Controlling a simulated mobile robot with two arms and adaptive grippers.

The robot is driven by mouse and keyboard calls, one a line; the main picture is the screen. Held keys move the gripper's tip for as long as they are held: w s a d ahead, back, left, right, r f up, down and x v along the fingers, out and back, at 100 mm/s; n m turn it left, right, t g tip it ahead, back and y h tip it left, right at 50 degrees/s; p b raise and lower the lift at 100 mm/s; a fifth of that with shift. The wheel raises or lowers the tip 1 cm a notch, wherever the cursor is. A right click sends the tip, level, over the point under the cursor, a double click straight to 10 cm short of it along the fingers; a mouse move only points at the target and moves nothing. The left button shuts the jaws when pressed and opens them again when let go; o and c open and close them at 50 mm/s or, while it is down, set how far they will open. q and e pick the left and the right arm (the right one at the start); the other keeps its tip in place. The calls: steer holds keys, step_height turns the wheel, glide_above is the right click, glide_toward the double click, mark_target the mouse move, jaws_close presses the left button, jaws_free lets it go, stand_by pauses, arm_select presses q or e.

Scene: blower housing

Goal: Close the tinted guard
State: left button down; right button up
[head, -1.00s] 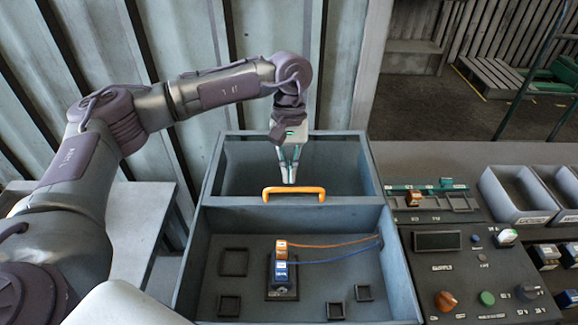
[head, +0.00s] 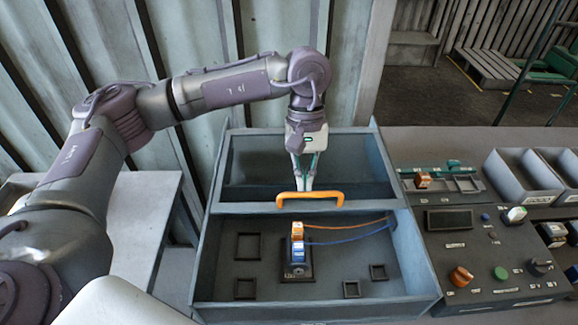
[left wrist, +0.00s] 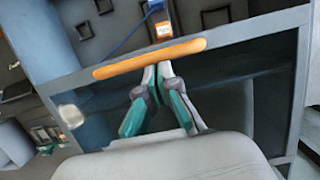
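The tinted guard (head: 255,181) is a dark see-through pane in a grey frame. It covers the back part of the grey housing (head: 428,262); the front part is uncovered. Its orange handle (head: 311,195) lies along the guard's front bar and also shows in the left wrist view (left wrist: 150,58). My left gripper (head: 304,186) points down just behind the handle, fingertips close together with nothing seen between them. In the left wrist view the fingertips (left wrist: 157,70) meet at the handle's near edge; whether they touch it I cannot tell. My right gripper is out of view.
Inside the open front stand an orange and blue module (head: 298,246) with two wires and several square sockets (head: 248,246). A control panel (head: 492,252) with knobs and grey bins (head: 522,182) are to the right. A white table (head: 150,215) is at the left.

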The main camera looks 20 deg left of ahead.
mark_target(302, 208)
arm_select(q)
steer(key=s, duration=0.2)
steer(key=s+d+b, duration=0.1)
steer(key=s, duration=0.1)
steer(key=s+d+b, duration=0.1)
steer(key=s, duration=0.1)
steer(key=shift+f, duration=0.35)
steer(key=s+d+b, duration=0.5)
steer(key=s+d, duration=0.1)
steer(key=s, duration=0.4)
steer(key=shift+s+r, duration=0.3)
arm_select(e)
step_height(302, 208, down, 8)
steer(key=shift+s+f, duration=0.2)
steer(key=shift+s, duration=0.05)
